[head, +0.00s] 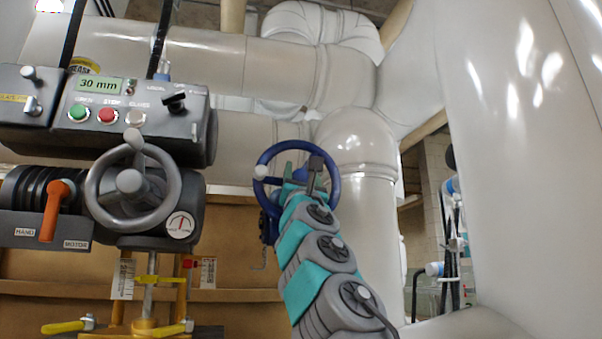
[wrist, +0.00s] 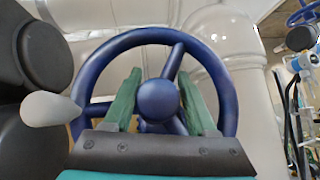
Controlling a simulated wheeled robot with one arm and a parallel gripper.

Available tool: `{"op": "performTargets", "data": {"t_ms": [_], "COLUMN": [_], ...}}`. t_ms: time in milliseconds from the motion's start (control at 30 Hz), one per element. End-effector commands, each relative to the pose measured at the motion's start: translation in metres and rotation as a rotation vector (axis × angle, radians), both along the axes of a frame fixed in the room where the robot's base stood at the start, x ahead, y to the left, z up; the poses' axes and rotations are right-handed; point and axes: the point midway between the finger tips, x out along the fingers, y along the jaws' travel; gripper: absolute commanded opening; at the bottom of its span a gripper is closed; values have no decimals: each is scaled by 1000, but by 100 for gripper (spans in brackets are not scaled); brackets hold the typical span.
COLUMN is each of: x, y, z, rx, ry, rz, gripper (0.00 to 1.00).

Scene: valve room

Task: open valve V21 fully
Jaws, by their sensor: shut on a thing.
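A blue handwheel (head: 337,183) with a pale knob (head: 260,172) on its left rim stands in front of the pipes in the head view. In the wrist view the handwheel (wrist: 232,85) fills the middle, its round hub (wrist: 158,100) facing me and the knob (wrist: 50,109) at left. My gripper (wrist: 160,76) has its green fingers on either side of the hub, reaching in between the spokes, and is shut on the handwheel. The contact itself is hidden. In the head view my gripper (head: 298,172) covers part of the wheel. No V21 label is readable.
At left is an actuator with a grey handwheel (head: 172,185), a "30 mm" display (head: 98,85), push buttons and an orange lever (head: 56,210) by HAND and MOTOR labels. Below it are a yellow pointer (head: 160,280) and scale. A large pale pipe (head: 520,150) stands at right.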

Motion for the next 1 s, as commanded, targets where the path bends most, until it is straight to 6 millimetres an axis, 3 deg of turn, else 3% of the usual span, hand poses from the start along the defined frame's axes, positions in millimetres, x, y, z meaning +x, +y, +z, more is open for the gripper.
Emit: {"op": "performTargets", "data": {"t_ms": [67, 400, 1000], "x": [-1, -1, -2], "y": [2, 1, 1], "z": [0, 1, 1], "rx": [-2, -2, -6], "ry": [-1, -2, -5], "rz": [2, 2, 1], "gripper": [38, 0, 0]}}
